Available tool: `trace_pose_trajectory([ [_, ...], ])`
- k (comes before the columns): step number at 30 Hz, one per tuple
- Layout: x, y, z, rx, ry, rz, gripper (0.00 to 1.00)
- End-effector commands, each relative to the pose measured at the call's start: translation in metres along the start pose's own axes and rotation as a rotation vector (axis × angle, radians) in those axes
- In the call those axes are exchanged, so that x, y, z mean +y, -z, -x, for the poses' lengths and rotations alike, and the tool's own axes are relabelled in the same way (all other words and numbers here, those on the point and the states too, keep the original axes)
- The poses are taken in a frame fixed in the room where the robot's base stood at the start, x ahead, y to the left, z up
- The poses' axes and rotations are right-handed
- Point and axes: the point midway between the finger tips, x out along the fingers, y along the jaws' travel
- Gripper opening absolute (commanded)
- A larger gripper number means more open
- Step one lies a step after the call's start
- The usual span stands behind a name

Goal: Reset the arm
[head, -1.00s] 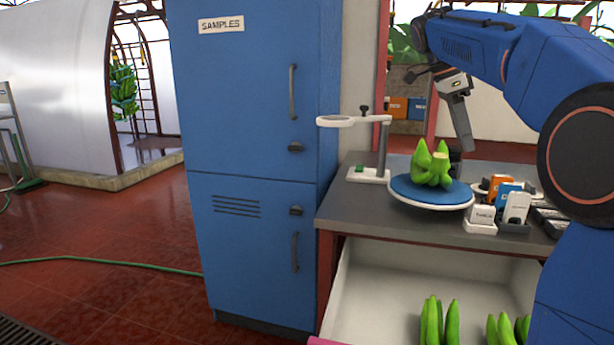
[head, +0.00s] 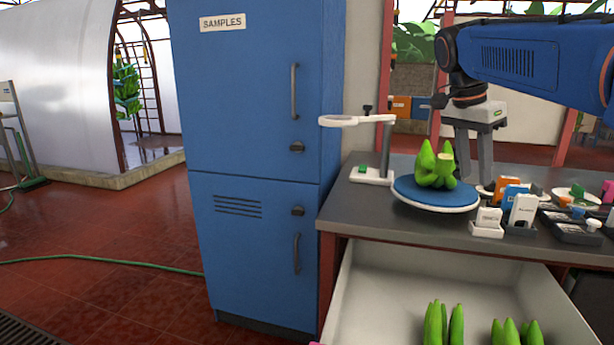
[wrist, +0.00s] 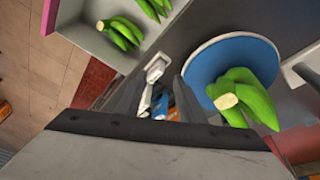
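My gripper (head: 474,165) points down behind the right side of the blue round stand, with its two fingers apart and nothing visible between them. In the wrist view my gripper (wrist: 158,95) also shows spread fingers, with small boxes visible beyond the gap. A green banana hand (head: 436,166) rests on the blue round stand (head: 418,197); it also shows in the wrist view (wrist: 245,95), beside the right finger and apart from it. My blue arm reaches in from the upper right.
The grey bench (head: 340,215) holds a magnifier stand (head: 385,150), an orange box (head: 508,183), small white boxes (head: 523,208) and a dark tray (head: 572,228). An open drawer (head: 375,290) below holds green bananas (head: 435,322). A blue samples cabinet (head: 245,130) stands left.

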Motion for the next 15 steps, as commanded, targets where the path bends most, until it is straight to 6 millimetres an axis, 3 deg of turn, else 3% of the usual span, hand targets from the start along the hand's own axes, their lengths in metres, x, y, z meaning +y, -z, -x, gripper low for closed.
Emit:
trace_pose_trajectory([
  [1,0.014,-0.010,-0.007,-0.006,0.021,0.062,0.35],
  [15,0.109,-0.103,-0.098,-0.011,0.247,0.661,0.35],
])
